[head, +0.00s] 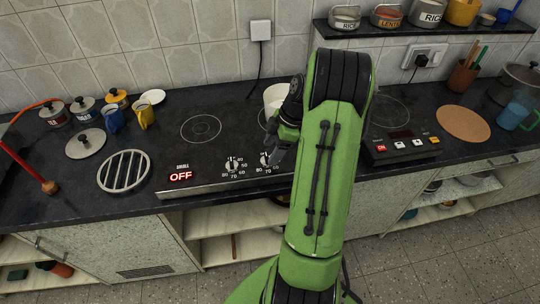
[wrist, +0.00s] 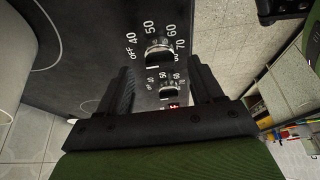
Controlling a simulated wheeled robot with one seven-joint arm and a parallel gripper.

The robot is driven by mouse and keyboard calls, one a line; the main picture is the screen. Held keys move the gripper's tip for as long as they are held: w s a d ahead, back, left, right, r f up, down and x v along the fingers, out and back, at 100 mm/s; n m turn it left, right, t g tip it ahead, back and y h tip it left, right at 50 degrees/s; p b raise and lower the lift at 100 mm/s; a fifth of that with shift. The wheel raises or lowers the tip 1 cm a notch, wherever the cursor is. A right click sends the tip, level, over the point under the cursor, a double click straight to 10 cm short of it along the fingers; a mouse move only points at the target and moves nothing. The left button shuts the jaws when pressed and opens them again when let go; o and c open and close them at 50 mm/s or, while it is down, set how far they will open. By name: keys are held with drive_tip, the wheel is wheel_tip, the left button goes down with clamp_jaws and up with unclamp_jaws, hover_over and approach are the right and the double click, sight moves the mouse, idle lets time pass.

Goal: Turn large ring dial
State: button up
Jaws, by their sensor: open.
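The left dial (head: 232,164) is in plain view in the head view. The right dial (head: 265,159) is partly hidden by my gripper (head: 276,148). In the wrist view, the nearer dial (wrist: 159,53) and the farther dial (wrist: 168,91) both show beyond and between the open fingers of my gripper (wrist: 163,75). The fingers are empty, and I see no contact with a dial. I cannot read which dial is for the large ring.
A red OFF display (head: 181,176) is at the panel's left end. A white pot (head: 275,97) stands behind my gripper. A round slatted trivet (head: 124,171) lies left of the hob, and a second control unit (head: 402,147) is to the right.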

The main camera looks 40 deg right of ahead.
drive_tip(key=shift+x, duration=1.05)
drive_tip(key=c, duration=1.1)
drive_tip(key=shift+o, duration=0.2)
